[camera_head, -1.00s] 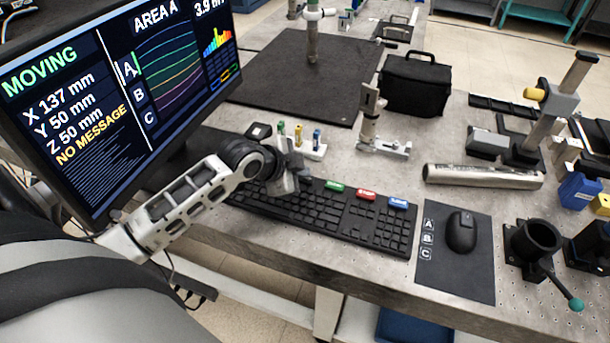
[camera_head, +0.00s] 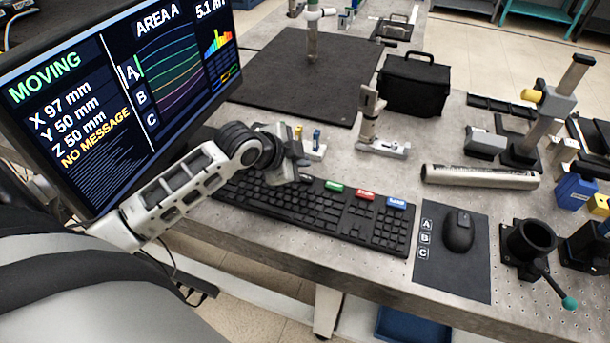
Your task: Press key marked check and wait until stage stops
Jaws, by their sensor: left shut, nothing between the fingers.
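The black keyboard (camera_head: 290,203) lies along the table's front edge. Green (camera_head: 334,186), red (camera_head: 364,194) and blue (camera_head: 396,202) labelled keys or tags stand along its back edge. Their lettering is too small to read, so I cannot tell which is marked check. My left gripper (camera_head: 302,172) is shut and empty above the keyboard's back edge, left of the green label. I cannot tell whether it touches anything. The monitor (camera_head: 120,100) shows MOVING, X 97 mm, Y 50 mm, Z 50 mm, NO MESSAGE and AREA A. My right gripper is not in view.
A mouse (camera_head: 458,231) lies on a dark pad (camera_head: 455,270) marked A, B, C, right of the keyboard. A small holder (camera_head: 316,152) with coloured items stands behind my left gripper. A metal tube (camera_head: 480,176) and black bag (camera_head: 414,84) lie farther back.

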